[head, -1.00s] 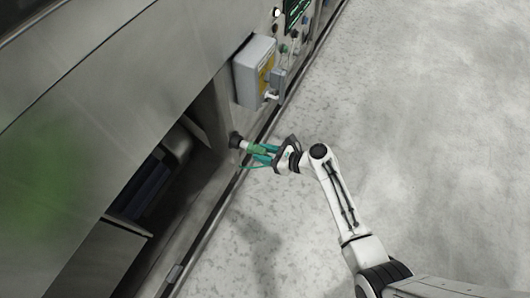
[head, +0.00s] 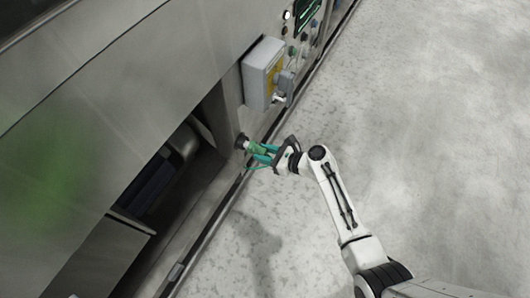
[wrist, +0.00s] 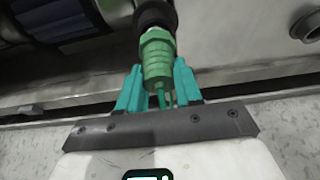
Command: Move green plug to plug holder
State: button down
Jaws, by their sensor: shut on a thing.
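The green plug (wrist: 156,58) is between the teal fingers of my gripper (wrist: 158,85), which is shut on it. In the wrist view its far end meets a dark round fitting (wrist: 155,15) on the machine wall; whether it is seated inside cannot be told. Thin green cords run from the plug's near end. In the head view the plug (head: 257,150) is held level at the dark fitting (head: 241,141), beside the open bay, and my gripper (head: 262,154) partly covers it. I cannot tell for sure which fitting is the plug holder.
A grey box with a yellow label (head: 263,74) is mounted on the panel above the plug. A dark open bay (head: 165,175) lies to the left. Another round fitting (wrist: 308,25) shows at right in the wrist view. The speckled floor (head: 420,120) at right is clear.

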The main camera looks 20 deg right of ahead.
jog(key=shift+w+a, duration=0.2)
jog(key=shift+w, duration=0.1)
dwell(0.4)
jog(key=c, duration=0.7)
grip_release()
jog(key=shift+p+v, duration=2)
jog(key=shift+v, duration=3.45)
